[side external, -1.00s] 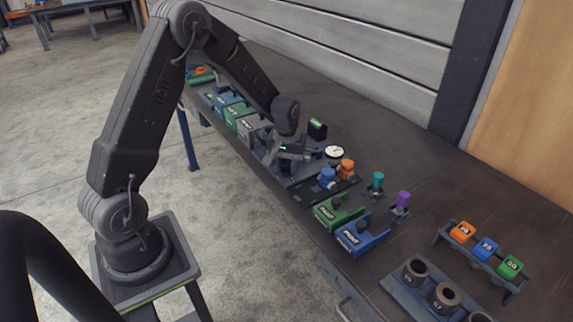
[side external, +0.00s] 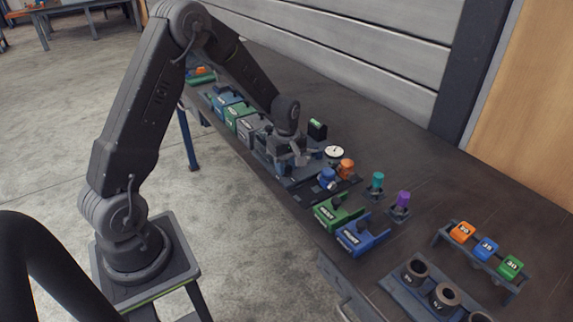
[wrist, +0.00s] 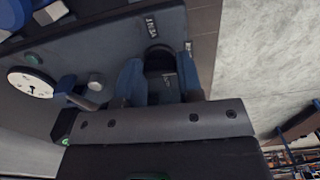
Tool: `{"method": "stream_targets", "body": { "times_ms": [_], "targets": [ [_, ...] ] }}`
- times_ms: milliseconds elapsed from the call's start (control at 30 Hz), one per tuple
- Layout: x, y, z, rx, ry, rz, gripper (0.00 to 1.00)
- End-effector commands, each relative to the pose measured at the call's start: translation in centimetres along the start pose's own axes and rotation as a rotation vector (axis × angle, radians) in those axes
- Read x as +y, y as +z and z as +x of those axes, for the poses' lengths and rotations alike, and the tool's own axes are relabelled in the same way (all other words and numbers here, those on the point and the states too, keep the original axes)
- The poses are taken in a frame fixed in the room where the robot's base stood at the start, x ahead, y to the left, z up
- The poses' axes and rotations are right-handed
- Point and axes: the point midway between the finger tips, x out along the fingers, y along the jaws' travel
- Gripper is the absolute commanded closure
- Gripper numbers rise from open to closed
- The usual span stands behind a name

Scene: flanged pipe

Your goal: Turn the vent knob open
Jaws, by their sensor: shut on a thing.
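The vent knob (wrist: 158,60) is a dark round-topped piece on a blue-grey panel (wrist: 105,38) in the wrist view. It sits between the two blue-grey fingers of my gripper (wrist: 160,78), which is shut on it. In the side external view my gripper (side external: 290,160) is low over the bench fixture and hides the knob.
A white dial gauge (wrist: 30,82) is beside the knob; it also shows in the side external view (side external: 334,153). Blue (side external: 327,179) and orange (side external: 346,168) fittings stand close to the right.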

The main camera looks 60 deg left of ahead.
Motion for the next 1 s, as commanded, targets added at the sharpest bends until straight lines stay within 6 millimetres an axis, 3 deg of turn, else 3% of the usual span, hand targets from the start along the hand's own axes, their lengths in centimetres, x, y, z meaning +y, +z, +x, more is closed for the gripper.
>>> {"method": "stream_targets", "body": {
  "times_ms": [667, 700, 933, 1000],
  "targets": [
    [0.03, -0.01, -0.05, 0.0, 0.001, -0.059, 0.9],
    [0.03, -0.01, -0.05, 0.0, 0.001, -0.059, 0.62],
    [0.02, -0.01, -0.02, 0.0, 0.001, -0.057, 0.4],
    [0.03, -0.01, -0.02, 0.0, 0.001, -0.056, 0.4]
  ]
}}
